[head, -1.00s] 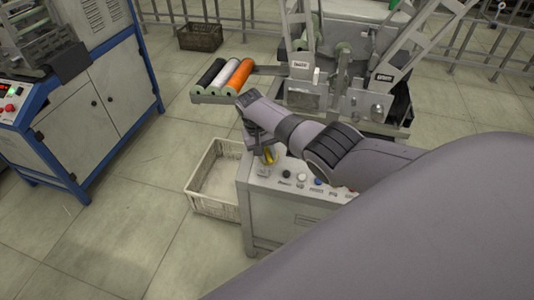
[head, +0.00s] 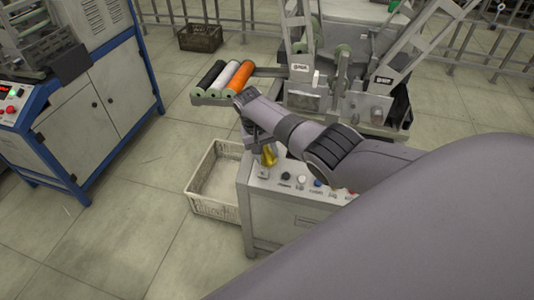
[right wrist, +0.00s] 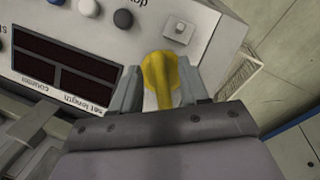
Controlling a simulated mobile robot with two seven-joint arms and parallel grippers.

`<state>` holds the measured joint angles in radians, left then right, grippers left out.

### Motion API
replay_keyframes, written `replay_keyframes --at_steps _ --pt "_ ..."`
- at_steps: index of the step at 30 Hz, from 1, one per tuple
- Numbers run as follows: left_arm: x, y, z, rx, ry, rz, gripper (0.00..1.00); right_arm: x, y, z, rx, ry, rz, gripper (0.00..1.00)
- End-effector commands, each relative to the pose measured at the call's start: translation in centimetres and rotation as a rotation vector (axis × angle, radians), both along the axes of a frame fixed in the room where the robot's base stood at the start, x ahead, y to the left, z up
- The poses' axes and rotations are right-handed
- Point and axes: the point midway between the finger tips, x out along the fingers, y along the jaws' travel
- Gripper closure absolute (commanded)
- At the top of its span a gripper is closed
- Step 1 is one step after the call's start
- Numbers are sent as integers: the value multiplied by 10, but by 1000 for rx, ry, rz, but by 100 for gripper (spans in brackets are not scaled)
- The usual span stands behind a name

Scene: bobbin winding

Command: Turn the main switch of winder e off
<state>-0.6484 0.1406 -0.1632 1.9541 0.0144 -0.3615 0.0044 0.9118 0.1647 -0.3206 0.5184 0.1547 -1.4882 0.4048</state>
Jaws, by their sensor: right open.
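The yellow main switch (head: 269,157) is on the top left corner of the grey control box (head: 252,215). In the right wrist view the switch (right wrist: 161,78) is a round yellow knob with a raised grip bar. My right gripper (right wrist: 160,88) is open, with one finger on each side of the knob. I cannot tell whether either finger touches it. In the head view my right gripper (head: 261,143) is over that corner and partly hides the switch. No winder letter is readable. My left gripper is not in view.
The panel has several push buttons (head: 301,178), a small square plate with a button (right wrist: 179,32) and dark displays (right wrist: 52,50). A pale crate (head: 213,207) stands left of the box. Orange, white and black rolls (head: 239,75) lie behind. A blue-framed cabinet (head: 95,115) stands at left.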

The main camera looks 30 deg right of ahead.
Motion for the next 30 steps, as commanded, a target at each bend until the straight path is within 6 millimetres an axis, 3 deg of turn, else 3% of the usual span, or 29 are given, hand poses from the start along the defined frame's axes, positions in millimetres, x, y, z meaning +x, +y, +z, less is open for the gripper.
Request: replay_keyframes --at_steps 3,10,30 --pt "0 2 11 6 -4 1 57 2 4 25 1 -3 1 55" --pt "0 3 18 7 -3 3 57 4 10 51 0 -1 0 55" --pt "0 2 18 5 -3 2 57 3 13 52 2 -1 8 55"
